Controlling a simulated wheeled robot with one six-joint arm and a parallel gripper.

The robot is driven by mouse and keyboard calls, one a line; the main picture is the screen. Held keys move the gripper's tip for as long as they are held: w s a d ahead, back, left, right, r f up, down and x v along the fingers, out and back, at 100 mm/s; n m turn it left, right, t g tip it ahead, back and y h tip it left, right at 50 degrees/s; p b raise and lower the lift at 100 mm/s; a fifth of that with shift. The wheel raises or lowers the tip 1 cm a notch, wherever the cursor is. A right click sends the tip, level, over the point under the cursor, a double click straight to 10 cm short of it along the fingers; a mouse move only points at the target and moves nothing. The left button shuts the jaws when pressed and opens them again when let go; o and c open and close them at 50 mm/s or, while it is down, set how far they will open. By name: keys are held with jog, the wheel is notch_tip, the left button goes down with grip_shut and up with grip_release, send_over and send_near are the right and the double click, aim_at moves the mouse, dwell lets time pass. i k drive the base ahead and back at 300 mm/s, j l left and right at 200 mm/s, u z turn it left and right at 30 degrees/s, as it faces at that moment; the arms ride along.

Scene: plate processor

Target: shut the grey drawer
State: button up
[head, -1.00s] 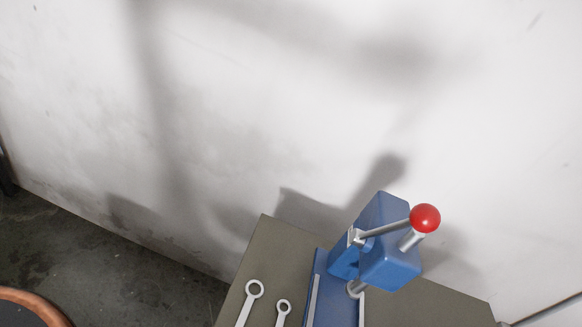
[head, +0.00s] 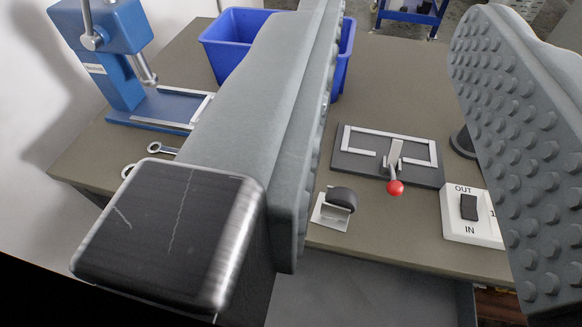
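A plain grey surface (head: 372,292) shows below the table's front edge at the bottom of the head view. It looks like part of the grey drawer. Its lower part is cut off by the frame, and my left finger hides its left side. I cannot tell how far out it stands. My gripper (head: 400,145) is open, with one grey finger left of centre and a studded finger at the right. Nothing is held between the fingers.
The table (head: 390,75) carries a blue press (head: 115,45), a blue bin (head: 225,40), wrenches (head: 163,149), a dark plate with a red-knobbed lever (head: 396,187), a small black-topped part (head: 341,196) and an OUT/IN switch box (head: 460,230).

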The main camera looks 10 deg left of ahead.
aim_at(325, 290)
jog(key=k+l, duration=0.1)
jog(key=k, duration=0.55)
jog(key=k+l, duration=0.1)
jog(key=k, duration=0.55)
jog(key=j+z, duration=0.25)
jog(key=j, duration=0.15)
jog(key=j+z, duration=0.3)
jog(key=j, duration=0.15)
jog(key=l+u, duration=0.5)
jog(key=l, duration=0.3)
jog(key=l+u, duration=0.5)
jog(key=l, duration=0.3)
jog(key=k, duration=0.65)
